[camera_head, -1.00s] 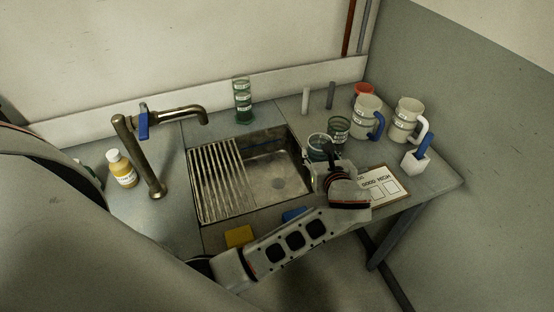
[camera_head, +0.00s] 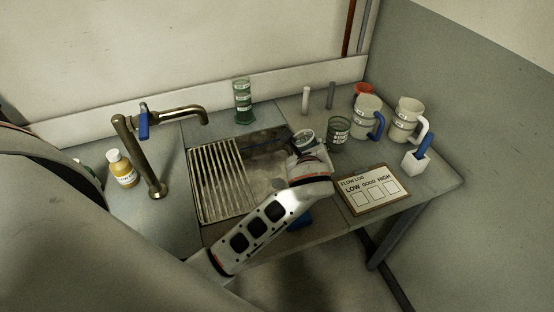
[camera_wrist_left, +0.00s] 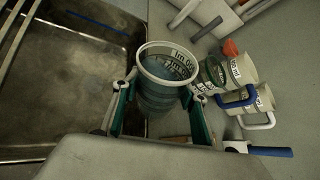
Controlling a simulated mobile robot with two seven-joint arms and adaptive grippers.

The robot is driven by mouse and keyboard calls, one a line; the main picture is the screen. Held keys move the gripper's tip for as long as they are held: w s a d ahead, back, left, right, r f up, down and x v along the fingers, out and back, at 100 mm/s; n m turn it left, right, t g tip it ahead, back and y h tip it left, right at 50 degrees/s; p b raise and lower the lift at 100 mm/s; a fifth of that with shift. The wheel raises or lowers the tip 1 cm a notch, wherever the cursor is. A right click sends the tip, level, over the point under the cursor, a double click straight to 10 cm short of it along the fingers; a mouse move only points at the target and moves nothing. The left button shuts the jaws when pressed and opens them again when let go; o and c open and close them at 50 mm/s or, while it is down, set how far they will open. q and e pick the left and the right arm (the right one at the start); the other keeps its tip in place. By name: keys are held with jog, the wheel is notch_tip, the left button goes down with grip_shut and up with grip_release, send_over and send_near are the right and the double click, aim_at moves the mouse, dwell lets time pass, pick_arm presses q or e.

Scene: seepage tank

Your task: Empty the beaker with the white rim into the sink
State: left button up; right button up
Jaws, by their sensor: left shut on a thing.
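The white-rimmed beaker (camera_head: 303,136) is over the right back part of the sink (camera_head: 262,188), its mouth facing up with little tilt. In the left wrist view the beaker (camera_wrist_left: 163,92) is clear with printed marks and looks bluish inside; I cannot tell how full it is. My left gripper (camera_head: 302,150) is shut on it, with green-padded fingers on both sides in the wrist view (camera_wrist_left: 160,105). The sink also shows in that view (camera_wrist_left: 65,95), left of the beaker. My right gripper is not in view.
A slatted drainer (camera_head: 215,182) covers the sink's left part, near a brass tap (camera_head: 145,155). A second beaker (camera_head: 338,131), pitchers (camera_head: 367,117) and a flow log board (camera_head: 373,190) stand or lie to the right.

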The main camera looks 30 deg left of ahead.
pick_arm(q)
jog(key=shift+a+r, duration=0.15)
jog(key=shift+a, duration=0.1)
jog(key=shift+s+a+r+n+h, duration=0.1)
jog(key=shift+a+r+n+h, duration=0.25)
jog(key=shift+n+h, duration=0.2)
jog(key=shift+a+f+n+t+h, duration=0.1)
jog(key=shift+f+n+t+h, duration=0.2)
jog(key=shift+f+n+h, duration=0.6)
dwell(1.8)
jog(key=shift+r+n+h, duration=0.55)
jog(key=shift+r+h, duration=0.05)
jog(key=shift+h, duration=0.15)
dwell(1.0)
jog(key=shift+f+n+t+h, duration=0.3)
jog(key=shift+n+h, duration=0.1)
dwell(1.2)
jog(key=shift+s+a+f+n+h, duration=0.1)
jog(key=shift+a+f+n+h, duration=0.25)
jog(key=shift+a, duration=0.2)
dwell(0.6)
